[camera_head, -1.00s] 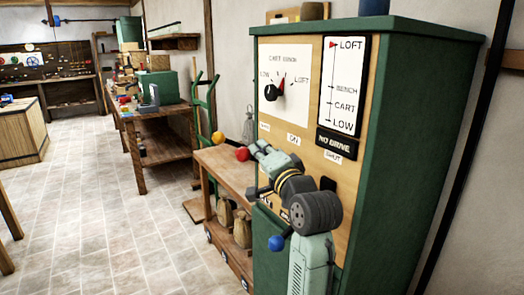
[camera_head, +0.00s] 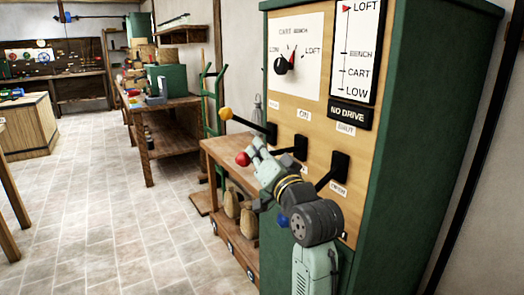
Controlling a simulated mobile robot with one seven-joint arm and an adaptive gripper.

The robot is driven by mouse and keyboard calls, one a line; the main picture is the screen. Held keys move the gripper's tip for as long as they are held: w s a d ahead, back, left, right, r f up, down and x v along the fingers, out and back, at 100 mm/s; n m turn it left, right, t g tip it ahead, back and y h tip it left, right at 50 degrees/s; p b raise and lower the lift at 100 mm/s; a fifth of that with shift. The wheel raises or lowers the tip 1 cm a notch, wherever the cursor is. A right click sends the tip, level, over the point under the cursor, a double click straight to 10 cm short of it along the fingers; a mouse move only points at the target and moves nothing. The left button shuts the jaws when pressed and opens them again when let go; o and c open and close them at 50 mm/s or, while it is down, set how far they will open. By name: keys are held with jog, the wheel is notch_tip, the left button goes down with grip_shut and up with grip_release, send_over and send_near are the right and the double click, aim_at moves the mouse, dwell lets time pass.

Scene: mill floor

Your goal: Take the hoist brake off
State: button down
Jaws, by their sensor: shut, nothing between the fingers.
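The green hoist cabinet (camera_head: 425,150) has a wooden front with three levers. The red-knobbed lever (camera_head: 243,159) is the middle one; its black mount (camera_head: 300,147) shows, and my arm hides part of its rod. The yellow-knobbed lever (camera_head: 226,113) is to its left. The blue knob (camera_head: 284,222) of the right lever hangs low, partly behind my arm. Which lever is the brake I cannot tell; the small labels are too blurred. My gripper (camera_head: 254,147) is shut and empty, its tips beside the red knob; contact is unclear.
Above the levers are a dial (camera_head: 285,65), a LOFT-to-LOW scale (camera_head: 357,50) with its red marker at LOFT, and a NO DRIVE plate (camera_head: 349,113). A low wooden bench (camera_head: 225,150) with sacks stands left of the cabinet. The tiled floor (camera_head: 110,210) further left is clear.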

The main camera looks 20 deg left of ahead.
jog(key=shift+s+a+f+b, duration=0.15)
jog(key=shift+f+b, duration=0.35)
jog(key=shift+f, duration=0.7)
notch_tip(320, 180, up, 4)
jog(key=w+p, duration=0.2)
jog(key=p, duration=0.2)
jog(key=b+v, duration=0.3)
jog(key=v, duration=0.8)
jog(key=shift+w+f, duration=0.2)
jog(key=shift+w, duration=0.15)
